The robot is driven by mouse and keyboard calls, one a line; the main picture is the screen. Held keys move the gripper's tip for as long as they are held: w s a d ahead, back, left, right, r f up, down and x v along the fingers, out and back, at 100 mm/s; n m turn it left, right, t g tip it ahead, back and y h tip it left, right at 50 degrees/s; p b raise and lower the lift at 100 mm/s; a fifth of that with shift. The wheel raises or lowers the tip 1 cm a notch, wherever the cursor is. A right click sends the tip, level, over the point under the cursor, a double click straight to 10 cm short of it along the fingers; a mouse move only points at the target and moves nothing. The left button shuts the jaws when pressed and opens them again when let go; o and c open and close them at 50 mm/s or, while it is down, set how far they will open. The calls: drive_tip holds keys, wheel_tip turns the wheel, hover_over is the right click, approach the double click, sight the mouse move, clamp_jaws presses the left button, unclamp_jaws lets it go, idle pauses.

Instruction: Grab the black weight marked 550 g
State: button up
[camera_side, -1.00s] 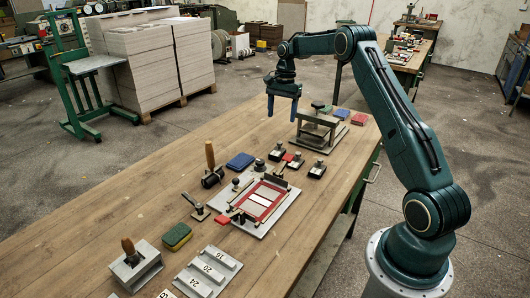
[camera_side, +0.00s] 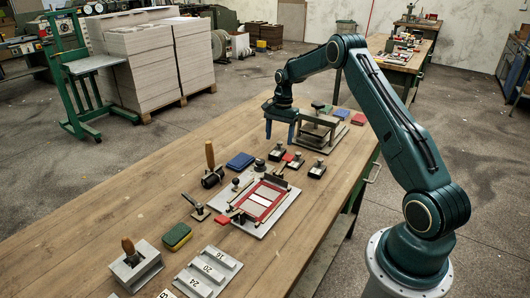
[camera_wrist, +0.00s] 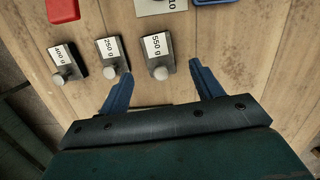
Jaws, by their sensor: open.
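The black weight marked 550 g (camera_wrist: 158,58) has a white label and a grey round knob. In the wrist view it lies just beyond my gripper (camera_wrist: 160,70), roughly centred between the two blue fingertips. The jaws are apart and nothing is held. In the side view my gripper (camera_side: 280,138) hangs above the table near the row of black weights (camera_side: 317,169). Their labels are too small to read there.
The weight marked 250 g (camera_wrist: 112,57) is close to the left fingertip, and another labelled weight (camera_wrist: 66,66) is farther left. A press-like metal stand (camera_side: 318,130) is right of my gripper. A blue pad (camera_side: 241,161) and a red-framed board (camera_side: 262,200) are nearby.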

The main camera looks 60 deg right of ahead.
sight(277, 151)
drive_tip(key=shift+f, duration=0.15)
drive_tip(key=shift+a+f, duration=0.2)
drive_tip(key=shift+f, duration=0.6)
drive_tip(key=shift+a+f, duration=0.2)
drive_tip(key=shift+f, duration=0.6)
drive_tip(key=shift+a+f, duration=0.2)
drive_tip(key=shift+f, duration=0.6)
drive_tip(key=shift+c, duration=0.4)
drive_tip(key=shift+r, duration=0.1)
clamp_jaws()
drive_tip(key=shift+r, duration=0.1)
wheel_tip(277, 151, up, 20)
drive_tip(key=shift+f, duration=0.2)
drive_tip(key=shift+r, duration=0.1)
